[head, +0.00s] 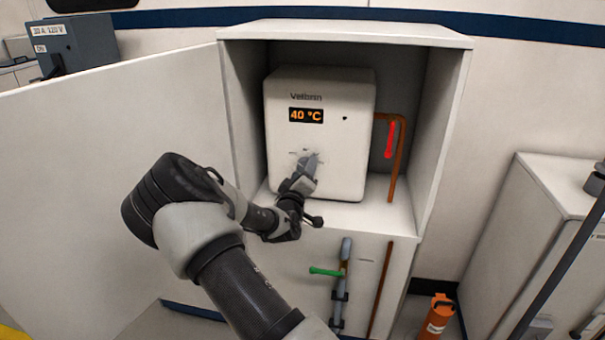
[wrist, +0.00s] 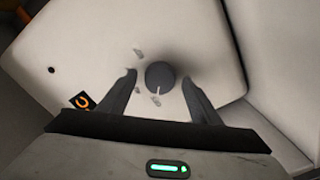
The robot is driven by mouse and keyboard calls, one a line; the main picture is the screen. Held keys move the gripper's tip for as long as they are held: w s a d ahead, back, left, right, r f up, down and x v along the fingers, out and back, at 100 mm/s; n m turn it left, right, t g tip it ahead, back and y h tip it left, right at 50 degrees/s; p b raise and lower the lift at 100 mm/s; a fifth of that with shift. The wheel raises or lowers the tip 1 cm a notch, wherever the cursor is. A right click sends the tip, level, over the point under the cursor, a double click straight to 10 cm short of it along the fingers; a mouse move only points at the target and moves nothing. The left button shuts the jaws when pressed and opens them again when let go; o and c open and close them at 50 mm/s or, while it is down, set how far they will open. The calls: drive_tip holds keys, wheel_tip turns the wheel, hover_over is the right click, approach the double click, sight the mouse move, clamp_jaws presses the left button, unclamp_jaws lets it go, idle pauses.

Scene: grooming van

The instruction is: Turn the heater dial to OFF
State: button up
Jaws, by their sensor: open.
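The white heater (head: 340,150) stands in an open cabinet, and its display (head: 306,115) reads 40 °C in orange. My gripper (head: 305,164) is at the lower front of the heater and hides the dial in the head view. In the wrist view the round dark dial (wrist: 160,75) shows between my two open fingers (wrist: 159,80). There is a visible gap on each side of it. A pale pointer line on the dial points toward the bottom of the wrist picture. Small grey marks around the dial are too blurred to read.
The cabinet door (head: 110,160) is swung wide open at left. A copper pipe with a red lever (head: 391,139) is right of the heater. A green-handled valve (head: 326,271) is below. An orange canister (head: 436,318) stands at lower right.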

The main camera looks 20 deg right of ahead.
drive_tip(key=p+v, duration=0.2)
drive_tip(key=v, duration=1.5)
drive_tip(key=shift+a+p, duration=0.2)
drive_tip(key=shift+p, duration=0.1)
drive_tip(key=shift+s, duration=0.15)
